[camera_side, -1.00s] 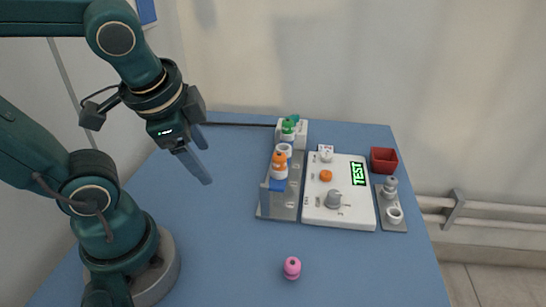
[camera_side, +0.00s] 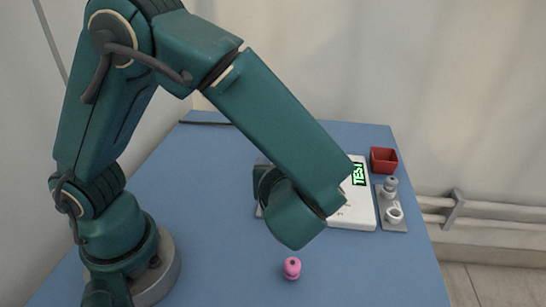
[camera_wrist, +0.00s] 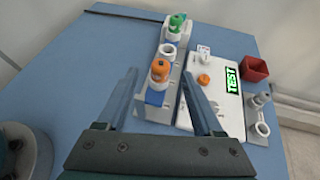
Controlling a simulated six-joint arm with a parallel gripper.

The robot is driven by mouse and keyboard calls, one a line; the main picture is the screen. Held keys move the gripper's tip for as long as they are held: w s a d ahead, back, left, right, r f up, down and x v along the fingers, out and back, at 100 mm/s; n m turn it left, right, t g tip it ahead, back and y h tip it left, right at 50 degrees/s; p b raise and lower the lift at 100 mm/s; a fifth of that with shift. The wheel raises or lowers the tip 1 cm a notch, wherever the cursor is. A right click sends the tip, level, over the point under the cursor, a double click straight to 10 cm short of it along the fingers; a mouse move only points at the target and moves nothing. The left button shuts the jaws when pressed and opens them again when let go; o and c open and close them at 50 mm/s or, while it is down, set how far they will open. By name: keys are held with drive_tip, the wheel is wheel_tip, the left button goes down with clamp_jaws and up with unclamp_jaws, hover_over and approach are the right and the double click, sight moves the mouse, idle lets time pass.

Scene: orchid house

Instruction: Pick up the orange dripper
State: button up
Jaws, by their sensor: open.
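The orange dripper (camera_wrist: 160,69) stands upright in the near part of a grey rack (camera_wrist: 143,112) in the wrist view. It has an orange top and a pale body. My gripper (camera_wrist: 160,74) is open and empty, its two fingers pointing toward the rack, one on each side of the dripper in the picture. I cannot tell how far above or short of the dripper the fingertips are. In the side view my arm hides the dripper, most of the rack and my gripper.
A green dripper (camera_wrist: 177,22) and a white ring (camera_wrist: 168,50) stand farther along the rack. A white panel (camera_side: 352,213) with a TEST display lies to its right, then a red bin (camera_side: 384,161) and a small grey plate (camera_side: 391,222). A pink piece (camera_side: 292,268) stands alone on the blue table.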

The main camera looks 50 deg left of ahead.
drive_tip(key=shift+x, duration=2.45)
clamp_jaws()
